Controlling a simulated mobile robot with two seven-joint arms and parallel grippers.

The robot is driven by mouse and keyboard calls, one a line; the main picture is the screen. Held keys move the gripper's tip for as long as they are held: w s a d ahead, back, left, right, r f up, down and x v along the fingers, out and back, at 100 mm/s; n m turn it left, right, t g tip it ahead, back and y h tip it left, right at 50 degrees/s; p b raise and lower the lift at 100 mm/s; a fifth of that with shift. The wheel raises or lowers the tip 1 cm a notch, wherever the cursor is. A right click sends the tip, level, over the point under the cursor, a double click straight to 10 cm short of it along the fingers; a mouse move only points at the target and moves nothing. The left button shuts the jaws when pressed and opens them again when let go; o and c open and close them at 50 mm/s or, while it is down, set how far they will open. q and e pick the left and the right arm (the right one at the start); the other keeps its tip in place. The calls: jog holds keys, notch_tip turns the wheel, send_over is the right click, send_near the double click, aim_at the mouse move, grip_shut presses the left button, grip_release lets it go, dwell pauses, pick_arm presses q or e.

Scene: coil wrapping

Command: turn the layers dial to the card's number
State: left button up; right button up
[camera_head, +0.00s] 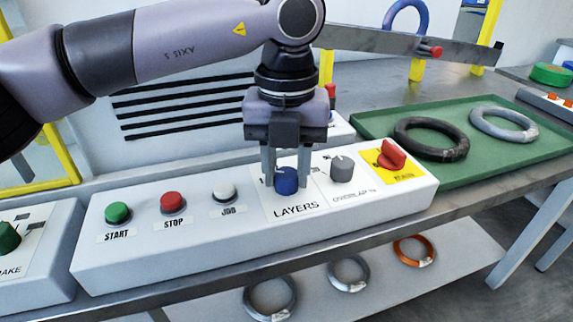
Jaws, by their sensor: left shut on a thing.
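The layers dial is a blue knob (286,181) on the white control panel (150,249), above the printed word LAYERS. My left gripper (287,181) comes down from above and is shut on the blue knob, with one finger on each side of it. The scale marks around the knob are mostly hidden by the fingers, so its setting cannot be read. No card with a number can be made out. My right gripper is not in view.
Green START (118,212), red STOP (173,202) and white JOB (224,190) buttons lie left of the knob. A grey OVERLAP knob (342,168) and a red switch (391,155) stand close on its right. A green tray (474,172) holds a black coil (431,153) and a grey coil (533,135).

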aim_at(287, 173)
pick_arm(q)
jog(key=o, duration=1)
jog(key=shift+o, duration=0.2)
jog(key=shift+r+p, duration=0.8)
jog(key=shift+r, duration=2.8)
